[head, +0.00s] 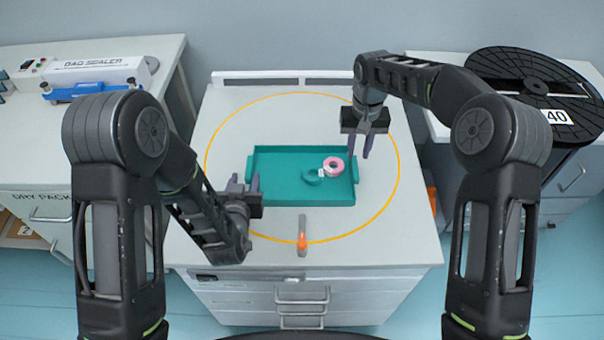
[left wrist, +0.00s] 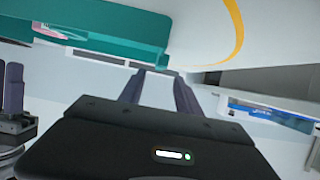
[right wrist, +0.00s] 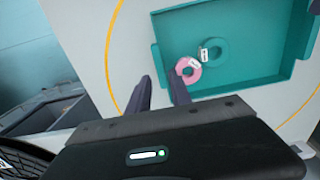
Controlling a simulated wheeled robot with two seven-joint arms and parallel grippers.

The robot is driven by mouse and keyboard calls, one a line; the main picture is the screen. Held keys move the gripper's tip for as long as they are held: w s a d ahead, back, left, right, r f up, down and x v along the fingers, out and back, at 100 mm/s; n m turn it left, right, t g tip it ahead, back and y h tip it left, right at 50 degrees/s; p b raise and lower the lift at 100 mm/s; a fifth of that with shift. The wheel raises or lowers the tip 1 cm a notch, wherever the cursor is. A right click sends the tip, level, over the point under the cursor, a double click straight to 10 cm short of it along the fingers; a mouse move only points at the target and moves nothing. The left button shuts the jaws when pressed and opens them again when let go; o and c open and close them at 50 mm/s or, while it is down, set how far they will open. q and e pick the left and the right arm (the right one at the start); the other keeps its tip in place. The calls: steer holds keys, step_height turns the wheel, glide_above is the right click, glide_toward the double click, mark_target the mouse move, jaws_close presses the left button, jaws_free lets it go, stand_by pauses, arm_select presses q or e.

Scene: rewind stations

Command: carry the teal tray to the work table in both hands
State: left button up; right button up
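The teal tray (head: 280,195) lies flat on a white cabinet top inside a yellow-orange ring, with a handle at each short end. It holds a pink roll (head: 334,165) and a teal roll (head: 313,177). My left gripper (head: 245,184) is open at the tray's left end, close to the handle; contact cannot be told. The tray also shows in the left wrist view (left wrist: 110,32). My right gripper (head: 360,147) is open and empty, above the tray's far right corner. In the right wrist view the tray (right wrist: 245,80) lies beyond its fingers, apart from them.
A grey and orange tool (head: 302,236) lies in front of the tray. A counter with a bag sealer (head: 98,76) stands at left. A large black reel (head: 535,88) sits at right. The cabinet top (head: 340,250) is otherwise mostly clear.

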mark_target(249, 167)
arm_select(q)
steer(key=x, duration=0.7)
steer(key=shift+w+f, duration=0.15)
steer(key=shift+w, duration=0.05)
arm_select(e)
step_height(249, 167, down, 8)
steer(key=shift+r, duration=0.25)
arm_select(q)
steer(key=shift+c, duration=0.4)
arm_select(e)
steer(key=shift+c, duration=0.5)
arm_select(q)
steer(key=c, duration=0.5)
arm_select(e)
steer(key=c, duration=0.4)
arm_select(q)
jaws_close()
arm_select(e)
jaws_close()
steer(key=shift+r, duration=0.1)
